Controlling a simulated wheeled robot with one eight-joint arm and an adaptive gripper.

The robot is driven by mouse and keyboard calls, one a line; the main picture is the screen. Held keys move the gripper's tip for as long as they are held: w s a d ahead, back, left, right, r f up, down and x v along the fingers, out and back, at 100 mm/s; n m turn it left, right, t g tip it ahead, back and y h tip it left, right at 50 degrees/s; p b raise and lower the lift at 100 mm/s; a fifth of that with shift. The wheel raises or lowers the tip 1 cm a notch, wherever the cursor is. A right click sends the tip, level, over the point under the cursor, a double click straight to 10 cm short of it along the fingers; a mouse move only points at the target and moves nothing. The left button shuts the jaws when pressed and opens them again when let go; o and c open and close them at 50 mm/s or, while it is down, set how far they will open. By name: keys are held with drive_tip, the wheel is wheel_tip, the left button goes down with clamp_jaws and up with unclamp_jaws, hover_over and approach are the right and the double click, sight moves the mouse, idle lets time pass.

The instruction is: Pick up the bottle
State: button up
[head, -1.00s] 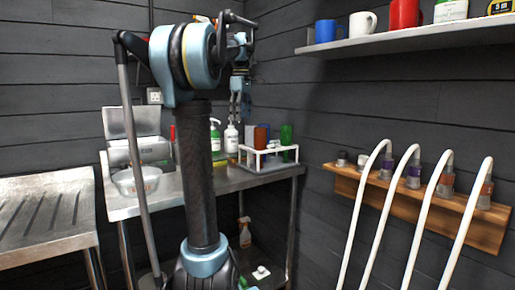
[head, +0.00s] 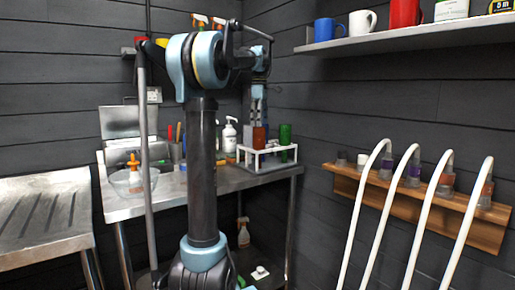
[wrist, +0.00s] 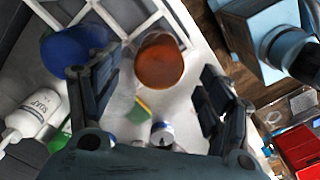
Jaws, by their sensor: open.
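A white rack (head: 250,164) stands on the steel table and holds several coloured bottles. The brown bottle (head: 259,138) and the green bottle (head: 285,135) stand upright in it. My gripper (head: 258,116) is just above the brown bottle, pointing down. In the wrist view my gripper (wrist: 158,70) is open, and the brown bottle (wrist: 158,60) shows between and beyond its fingers. The blue bottle (wrist: 68,50) is beside the left finger, which partly covers it. I cannot tell whether any finger touches a bottle.
A white soap pump bottle (head: 230,136) stands left of the rack, also in the wrist view (wrist: 36,115). A clear bowl (head: 130,182) is farther left. A shelf (head: 400,42) with mugs is at upper right. A spray bottle (head: 244,232) is under the table.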

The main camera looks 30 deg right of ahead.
sight(259, 141)
drive_tip(key=shift+w+f, duration=0.1)
drive_tip(key=shift+f, duration=4.6)
drive_tip(key=c, duration=1.3)
